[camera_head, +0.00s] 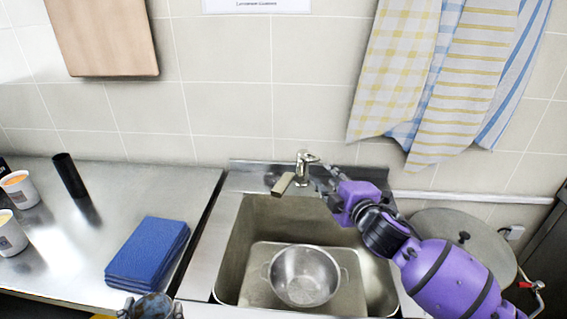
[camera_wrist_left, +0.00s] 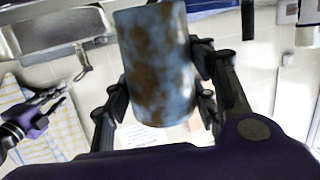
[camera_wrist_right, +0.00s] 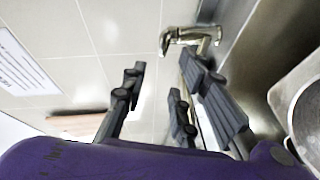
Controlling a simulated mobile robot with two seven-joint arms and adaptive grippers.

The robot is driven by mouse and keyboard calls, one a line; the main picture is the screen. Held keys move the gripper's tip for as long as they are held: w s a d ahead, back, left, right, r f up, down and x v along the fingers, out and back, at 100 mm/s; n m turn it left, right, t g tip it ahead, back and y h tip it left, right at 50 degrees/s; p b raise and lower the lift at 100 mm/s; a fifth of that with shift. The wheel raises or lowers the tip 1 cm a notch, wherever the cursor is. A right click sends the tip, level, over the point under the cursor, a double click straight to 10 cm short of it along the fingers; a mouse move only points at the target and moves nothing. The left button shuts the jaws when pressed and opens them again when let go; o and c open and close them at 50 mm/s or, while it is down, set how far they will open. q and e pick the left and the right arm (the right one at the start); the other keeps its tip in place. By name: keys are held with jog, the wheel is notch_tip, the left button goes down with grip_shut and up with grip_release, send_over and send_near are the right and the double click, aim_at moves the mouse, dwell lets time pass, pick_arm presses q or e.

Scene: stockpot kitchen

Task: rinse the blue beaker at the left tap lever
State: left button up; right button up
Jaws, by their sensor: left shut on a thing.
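The blue beaker (camera_wrist_left: 157,65), mottled with brown stains, is held between the fingers of my left gripper (camera_wrist_left: 160,95). In the head view only the upper part of the beaker (camera_head: 152,306) shows at the bottom edge, in front of the blue cloths, left of the sink. The metal tap (camera_head: 303,167) stands at the sink's back edge, its spout over the basin. My right gripper (camera_head: 319,172) is just right of the tap. In the right wrist view its fingers (camera_wrist_right: 155,95) are apart and the tap (camera_wrist_right: 190,40) shows beyond them; contact with the lever cannot be told.
A steel colander (camera_head: 303,276) sits in the sink (camera_head: 240,235). Folded blue cloths (camera_head: 148,252), a black cylinder (camera_head: 69,175) and white cups (camera_head: 19,190) stand on the left counter. Towels (camera_head: 440,75) hang above right. A round lid (camera_head: 462,240) lies behind my right arm.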

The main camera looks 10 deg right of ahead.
aim_at(314, 160)
jog(key=w+n, duration=0.1)
jog(key=w, duration=0.3)
jog(key=w+f, duration=0.1)
jog(key=w, duration=0.3)
jog(key=w+a+f+n, duration=0.1)
jog(key=w, duration=0.3)
jog(key=shift+a+n+b, duration=0.1)
jog(key=shift+n+b, duration=0.2)
